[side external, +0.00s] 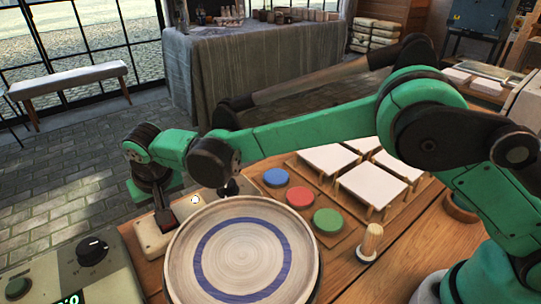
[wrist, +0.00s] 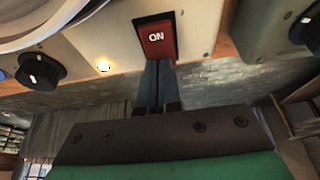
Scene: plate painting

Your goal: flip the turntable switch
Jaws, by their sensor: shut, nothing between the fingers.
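The turntable switch (wrist: 158,40) is a red rocker marked ON, set in a pale control box (wrist: 90,32) in the wrist view. A small lamp (wrist: 103,67) beside it glows; the lit lamp also shows in the side view (side external: 195,199). My gripper (wrist: 157,64) is shut and empty, its fingertips at the switch's lower edge in the wrist view. I cannot tell whether they touch it. In the side view my gripper (side external: 164,224) points down at the control box (side external: 150,240) and hides the switch. The turntable carries a round plate (side external: 180,262) with a blue ring.
A black knob (wrist: 40,70) sits on the same box. A green-grey unit (side external: 125,272) with a dial (side external: 91,250) stands at left.

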